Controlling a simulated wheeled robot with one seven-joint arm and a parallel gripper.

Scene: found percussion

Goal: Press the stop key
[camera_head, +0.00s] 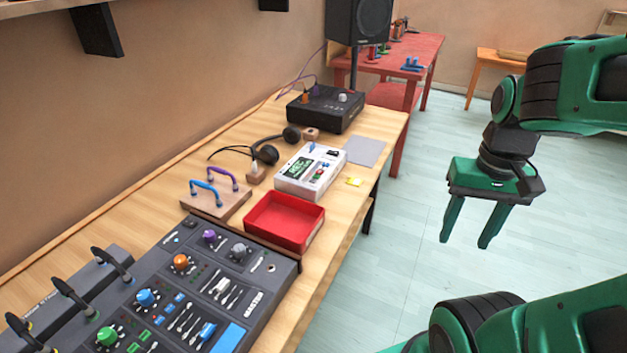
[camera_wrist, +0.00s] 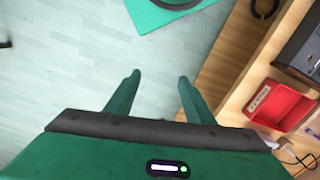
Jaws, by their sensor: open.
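A white device (camera_head: 291,183) with a small green-lit screen (camera_head: 299,168) and several small coloured controls lies on the wooden bench. A red control (camera_head: 319,174) shows beside the screen. The labels are too small to read, so I cannot tell which control is the stop key. My gripper (camera_head: 464,244) is open and empty, pointing down over the floor to the right of the bench and apart from it. Its two fingers also show in the wrist view (camera_wrist: 159,76), with bare floor between them. The white device is not clearly seen there.
A red tray (camera_head: 284,221) sits just in front of the device, with a grey mixer (camera_head: 222,290) nearer. A black box (camera_head: 326,108), headphones (camera_head: 268,154), a grey pad (camera_head: 364,150) and a yellow item (camera_head: 354,182) lie around it. Open floor (camera_head: 400,220) separates my gripper from the bench.

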